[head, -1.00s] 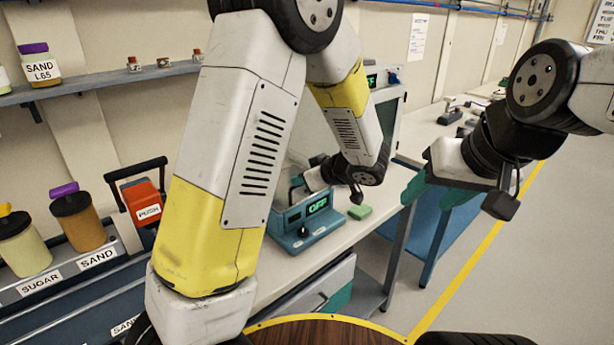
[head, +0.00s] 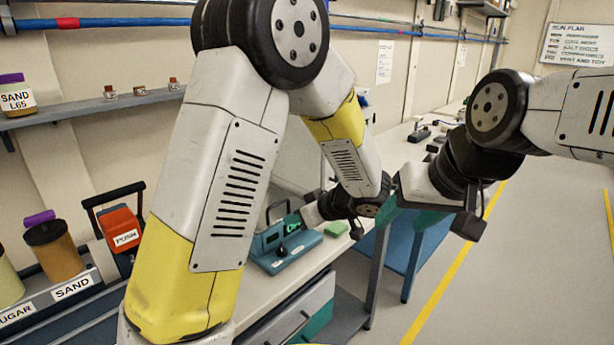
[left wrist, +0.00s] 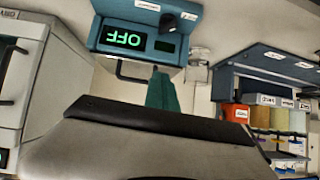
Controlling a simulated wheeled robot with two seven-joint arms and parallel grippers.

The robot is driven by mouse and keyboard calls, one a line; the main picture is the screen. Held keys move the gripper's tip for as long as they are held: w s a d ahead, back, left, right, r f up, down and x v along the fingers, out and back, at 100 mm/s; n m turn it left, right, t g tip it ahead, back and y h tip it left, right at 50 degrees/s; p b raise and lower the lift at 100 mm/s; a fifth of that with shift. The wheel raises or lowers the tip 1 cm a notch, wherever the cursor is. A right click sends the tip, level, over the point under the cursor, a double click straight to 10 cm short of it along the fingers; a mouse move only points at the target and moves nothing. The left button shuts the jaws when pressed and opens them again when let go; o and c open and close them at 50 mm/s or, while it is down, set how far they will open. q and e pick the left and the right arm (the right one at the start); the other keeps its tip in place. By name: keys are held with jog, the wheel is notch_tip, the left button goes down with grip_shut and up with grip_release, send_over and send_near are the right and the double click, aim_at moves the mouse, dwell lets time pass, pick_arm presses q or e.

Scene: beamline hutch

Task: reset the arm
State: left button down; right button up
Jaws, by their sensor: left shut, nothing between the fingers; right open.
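My left arm folds down across the middle of the head view. My left gripper (head: 291,222) is beside the teal-blue instrument box (head: 288,260) on the bench and partly covers its display. In the left wrist view, my left gripper's teal fingers (left wrist: 163,92) are together and empty, pointing at the same box (left wrist: 185,50), whose green display (left wrist: 124,38) reads OFF, upside down. I cannot tell whether they touch it. My right gripper (head: 407,220) hangs at the right, its teal fingers apart and empty, in front of the bench edge.
At left are a red PUSH unit (head: 121,230) with a black handle and a SAND jar (head: 54,250). A shelf (head: 90,112) runs along the wall. The floor at right (head: 540,270) is clear.

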pick_arm(q)
jog(key=s+a+r+m+g+h, duration=0.45)
jog(key=s+a+r, duration=0.25)
jog(key=s+a, duration=0.4)
jog(key=s+d+r+m+t+h, duration=0.2)
jog(key=s+r+m+t+h, duration=0.2)
jog(key=s, duration=0.5)
notch_tip(320, 180, up, 3)
jog(key=shift+d+r+m+h, duration=0.1)
jog(key=shift+d+m+h, duration=0.05)
jog(key=shift+m+h, duration=0.9)
